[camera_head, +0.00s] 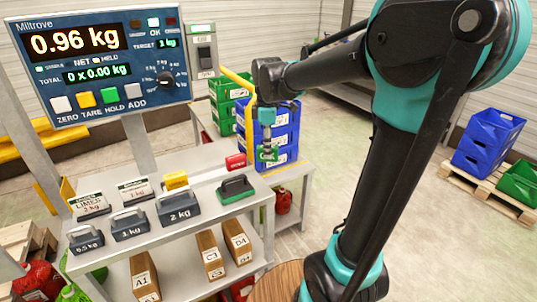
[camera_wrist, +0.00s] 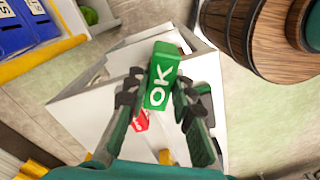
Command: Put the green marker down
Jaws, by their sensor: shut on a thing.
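The green marker (camera_head: 264,155) is a small green block with white letters. It also shows in the wrist view (camera_wrist: 163,70), where it reads "OK". My gripper (camera_head: 268,147) is shut on it, with one finger on each side, seen in the wrist view (camera_wrist: 156,96). The marker hangs over the right end of the white table (camera_head: 205,158) in the head view, in front of the stacked blue crates. In the wrist view a pale surface lies below it. The exact height of the marker above the surface cannot be told.
A red marker (camera_head: 236,161) and a yellow one (camera_head: 176,180) lie on the table. A green-based clipper-like block (camera_head: 236,190), weights (camera_head: 180,209) and sign cards stand nearby. Blue crates (camera_head: 285,135) stand behind. A display (camera_head: 100,65) reads 0.96 kg. A wooden barrel (camera_wrist: 262,40) shows beside.

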